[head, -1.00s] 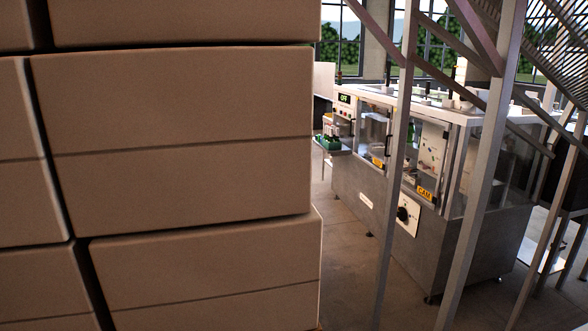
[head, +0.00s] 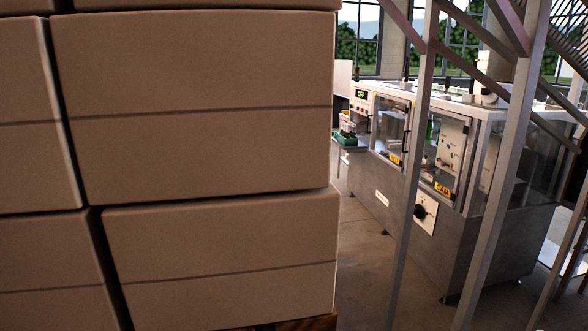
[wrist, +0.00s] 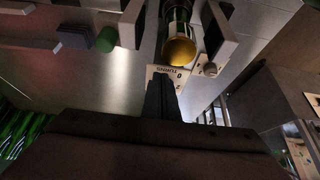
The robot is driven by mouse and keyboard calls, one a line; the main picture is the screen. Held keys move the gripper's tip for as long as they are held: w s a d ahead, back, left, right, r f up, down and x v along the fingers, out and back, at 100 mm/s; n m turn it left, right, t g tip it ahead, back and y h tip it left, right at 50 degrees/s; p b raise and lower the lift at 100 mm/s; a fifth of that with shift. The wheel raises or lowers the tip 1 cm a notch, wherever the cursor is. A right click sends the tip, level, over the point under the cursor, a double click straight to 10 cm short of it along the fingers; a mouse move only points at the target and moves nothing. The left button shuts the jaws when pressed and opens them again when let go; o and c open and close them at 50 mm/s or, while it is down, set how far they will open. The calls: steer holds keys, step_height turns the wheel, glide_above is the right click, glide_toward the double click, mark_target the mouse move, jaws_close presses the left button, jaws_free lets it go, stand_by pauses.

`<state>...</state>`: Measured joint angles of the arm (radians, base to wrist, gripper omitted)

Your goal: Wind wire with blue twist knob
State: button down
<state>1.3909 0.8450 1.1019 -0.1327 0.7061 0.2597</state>
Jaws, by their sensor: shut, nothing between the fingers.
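No blue twist knob or wire can be made out in either view. In the wrist view my gripper (wrist: 163,97) is shut and empty, its dark fingers in front of a cream plate (wrist: 170,76) reading "TURNS" with numbers. Just above the fingertips is a bottle-like green and gold piece (wrist: 179,44). A grey knob (wrist: 209,69) sits to its right and a green round knob (wrist: 106,39) to its left. I cannot tell whether the fingers touch anything. My gripper is not in the head view, where a capsuling machine (head: 400,185) stands at the right.
Stacked cardboard boxes (head: 200,110) fill the left of the head view and may hide part of the machine. Grey steel posts (head: 492,170) stand in front of it. The machine carries a black dial (head: 421,212), an "OFF" display (head: 361,94) and yellow "CAM" labels (head: 442,189).

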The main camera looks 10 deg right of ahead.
steer(key=shift+w+d+r, duration=0.1)
steer(key=shift+d, duration=0.05)
stand_by(0.8)
steer(key=shift+w+p, duration=0.4)
steer(key=shift+w, duration=0.3)
steer(key=shift+w+d+r, duration=0.1)
steer(key=shift+w, duration=0.4)
stand_by(0.5)
steer(key=shift+a, duration=0.25)
steer(key=shift+w+a, duration=0.1)
steer(key=shift+a, duration=0.05)
step_height(320, 180, up, 6)
steer(key=p, duration=0.4)
stand_by(0.3)
steer(key=shift+f, duration=0.2)
